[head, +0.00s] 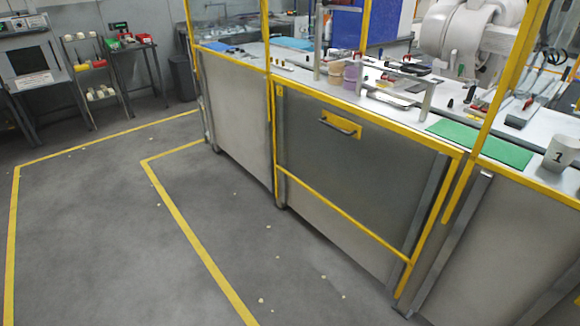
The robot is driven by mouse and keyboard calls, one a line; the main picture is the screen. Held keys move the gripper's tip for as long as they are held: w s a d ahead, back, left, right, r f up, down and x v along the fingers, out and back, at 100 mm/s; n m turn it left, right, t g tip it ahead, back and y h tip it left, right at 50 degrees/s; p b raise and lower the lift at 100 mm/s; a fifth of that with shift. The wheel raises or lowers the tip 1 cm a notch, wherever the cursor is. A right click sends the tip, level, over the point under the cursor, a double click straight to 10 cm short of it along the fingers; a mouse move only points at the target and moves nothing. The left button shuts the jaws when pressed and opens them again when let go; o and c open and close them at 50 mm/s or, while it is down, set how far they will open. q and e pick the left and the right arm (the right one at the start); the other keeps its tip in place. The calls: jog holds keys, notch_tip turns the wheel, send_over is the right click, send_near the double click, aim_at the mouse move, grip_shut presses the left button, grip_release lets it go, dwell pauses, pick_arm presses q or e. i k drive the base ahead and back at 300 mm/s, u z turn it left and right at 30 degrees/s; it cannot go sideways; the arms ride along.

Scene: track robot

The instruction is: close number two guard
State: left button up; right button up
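A grey guard panel (352,178) in a yellow frame sits low on the front of the bench. Its top edge is about level with the bench top, and the space above it between the yellow posts is open. A dark bar handle on a yellow plate (341,125) is near the panel's top edge. A small mark on the yellow frame at its upper left corner is too small to read surely. Neither of my grippers is in view.
The white bench top (400,97) holds fixtures, small parts, a green mat (481,143) and a white cup marked 1 (561,152). A white robot arm (470,32) stands behind. The grey floor (110,240) before the panel is mostly clear, with yellow lines and small scraps.

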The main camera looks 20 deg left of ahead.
aim_at(347, 128)
jog(key=u, duration=0.25)
jog(key=i, duration=1.65)
jog(key=z, duration=0.55)
